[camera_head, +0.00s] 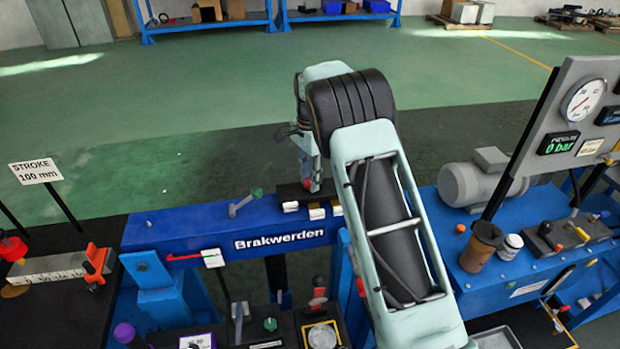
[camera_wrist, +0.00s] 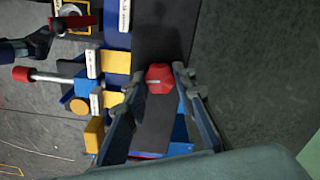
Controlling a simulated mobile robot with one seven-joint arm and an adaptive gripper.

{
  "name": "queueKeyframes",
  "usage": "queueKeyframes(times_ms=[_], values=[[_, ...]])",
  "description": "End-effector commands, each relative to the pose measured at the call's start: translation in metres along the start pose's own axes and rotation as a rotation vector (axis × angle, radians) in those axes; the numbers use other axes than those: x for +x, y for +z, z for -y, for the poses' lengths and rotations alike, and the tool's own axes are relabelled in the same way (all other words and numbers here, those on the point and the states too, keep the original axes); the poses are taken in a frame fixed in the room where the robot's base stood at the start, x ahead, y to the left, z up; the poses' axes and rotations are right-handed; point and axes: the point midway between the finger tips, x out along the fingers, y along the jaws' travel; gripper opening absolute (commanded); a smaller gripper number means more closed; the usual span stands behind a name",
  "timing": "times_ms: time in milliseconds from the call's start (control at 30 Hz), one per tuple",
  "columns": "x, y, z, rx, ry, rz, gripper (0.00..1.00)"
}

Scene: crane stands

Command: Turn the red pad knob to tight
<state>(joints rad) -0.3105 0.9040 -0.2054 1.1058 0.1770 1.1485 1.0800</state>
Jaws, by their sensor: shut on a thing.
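The red pad knob (camera_wrist: 160,78) shows in the wrist view as a red, faceted knob with a pale line on its face, on a dark strip. My gripper (camera_wrist: 158,80) has one finger on each side of it and is shut on it. The pale line lies roughly across the picture; I cannot read any tight mark. In the head view my gripper (camera_head: 312,180) points down at the dark block (camera_head: 290,190) on the blue beam, and the knob is hidden there.
The blue beam (camera_head: 170,230) carries a grey lever with a green knob (camera_head: 256,193) left of my gripper. A gauge panel (camera_head: 583,100) and a grey motor (camera_head: 480,180) stand to the right. In the wrist view, yellow blocks (camera_wrist: 115,60) and a red-tipped rod (camera_wrist: 25,74) lie left.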

Motion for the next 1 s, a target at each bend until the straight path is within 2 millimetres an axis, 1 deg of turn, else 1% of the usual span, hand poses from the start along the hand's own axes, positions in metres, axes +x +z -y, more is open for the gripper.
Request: queueKeyframes(times_ms=[200,600,633,700,767,1000], values=[[-0.0011,-0.0005,0.0007,0.034,-0.003,-0.002,0.0],[-0.0011,-0.0004,0.0008,0.037,-0.003,-0.002,0.0],[-0.0011,-0.0004,0.0008,0.037,-0.003,-0.002,0.28],[-0.001,-0.0004,0.0007,0.037,-0.002,-0.002,0.36],[-0.0009,-0.0003,0.0006,0.037,-0.002,-0.001,0.42],[-0.0003,-0.0001,0.0002,0.037,-0.001,-0.001,0.43]])
